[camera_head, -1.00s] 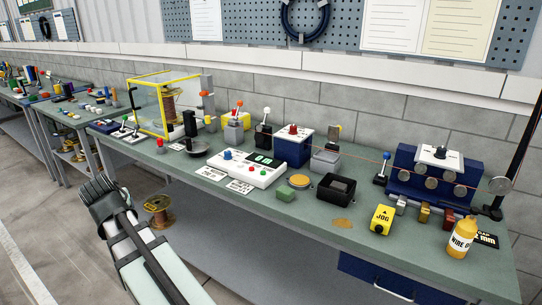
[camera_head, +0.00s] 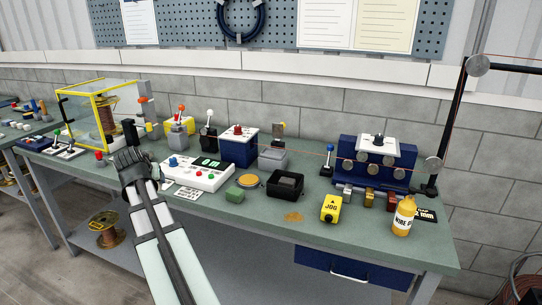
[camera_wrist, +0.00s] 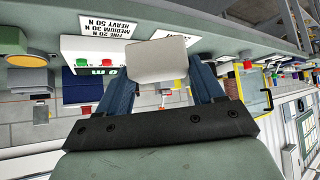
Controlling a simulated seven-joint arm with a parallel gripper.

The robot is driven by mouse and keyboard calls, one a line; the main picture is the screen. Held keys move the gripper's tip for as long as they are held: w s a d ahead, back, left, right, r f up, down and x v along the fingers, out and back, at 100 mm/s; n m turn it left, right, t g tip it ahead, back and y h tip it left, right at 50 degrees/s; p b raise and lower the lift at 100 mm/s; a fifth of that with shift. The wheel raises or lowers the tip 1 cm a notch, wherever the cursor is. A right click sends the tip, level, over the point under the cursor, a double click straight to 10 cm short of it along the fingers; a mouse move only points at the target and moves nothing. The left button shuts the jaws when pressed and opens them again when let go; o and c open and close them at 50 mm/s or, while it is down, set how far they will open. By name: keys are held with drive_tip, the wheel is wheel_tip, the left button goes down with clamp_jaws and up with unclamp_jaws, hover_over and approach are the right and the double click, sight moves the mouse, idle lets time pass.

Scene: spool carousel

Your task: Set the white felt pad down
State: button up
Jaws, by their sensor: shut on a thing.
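The white felt pad (camera_wrist: 157,60) shows in the wrist view as a pale, flat, rounded square between my fingertips. My gripper (camera_wrist: 158,72) is shut on it. In the head view my gripper (camera_head: 130,160) is at the front left of the green bench, just left of the white control box (camera_head: 198,173). I cannot make out the pad there; the hand hides it. In the wrist view, the control box (camera_wrist: 85,52) and a printed card (camera_wrist: 107,22) lie beyond the pad. I cannot tell whether the pad touches anything below.
The yellow-framed clear enclosure (camera_head: 92,115) is at the back left. Bare bench top (camera_head: 262,216) runs along the front edge.

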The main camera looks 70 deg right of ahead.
drive_tip(key=s+d+r+m+g+h, duration=0.1)
drive_tip(key=s+d+r+m+g, duration=0.1)
drive_tip(key=s+d, duration=1)
drive_tip(key=s+d+r+m+g, duration=0.1)
drive_tip(key=s+d+r+m, duration=0.3)
drive_tip(key=d, duration=1.3)
drive_tip(key=s+d+r+m+g+h, duration=0.1)
drive_tip(key=s+d+g, duration=0.1)
drive_tip(key=s+d, duration=1.05)
approach(272, 146)
drive_tip(key=shift+s+d+f, duration=0.25)
drive_tip(key=shift+s+f, duration=0.15)
drive_tip(key=shift+f, duration=0.2)
drive_tip(key=shift+s+d+f, duration=0.3)
drive_tip(key=shift+s+f, duration=0.05)
drive_tip(key=shift+f, duration=0.25)
drive_tip(key=shift+s+d+f, duration=0.25)
drive_tip(key=shift+s+f, duration=0.15)
drive_tip(key=shift+f, duration=0.2)
drive_tip(key=shift+f, duration=0.1)
drive_tip(key=o, duration=1.1)
drive_tip(key=v, duration=1.2)
drive_tip(key=shift+r, duration=0.25)
